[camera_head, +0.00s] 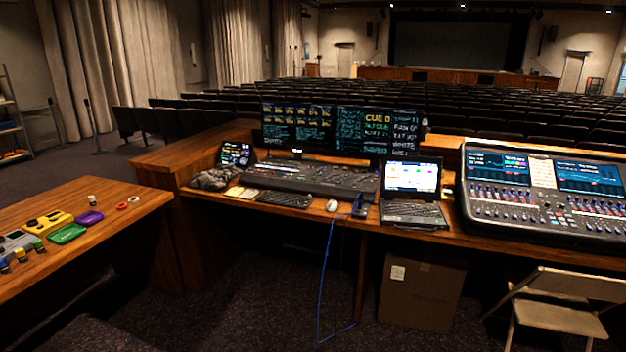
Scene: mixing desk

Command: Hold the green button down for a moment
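The wooden side table (120,210) at the left holds several small coloured things. A flat green piece (67,234) lies near its right front edge, and a small green-topped piece (38,244) stands just left of it. I cannot tell at this size which of them, if either, is the green button. A yellow box (48,222) with dark parts on top sits behind them, and a grey box (14,243) is at the left picture edge. My gripper is not in view.
A purple piece (89,218), red ring (121,206) and small jar (92,200) share the side table. The mixing desk (420,232) carries a console (540,215), laptop (411,192) and screens. A folding chair (560,305), cardboard box (422,290) and blue cable (325,280) occupy the floor.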

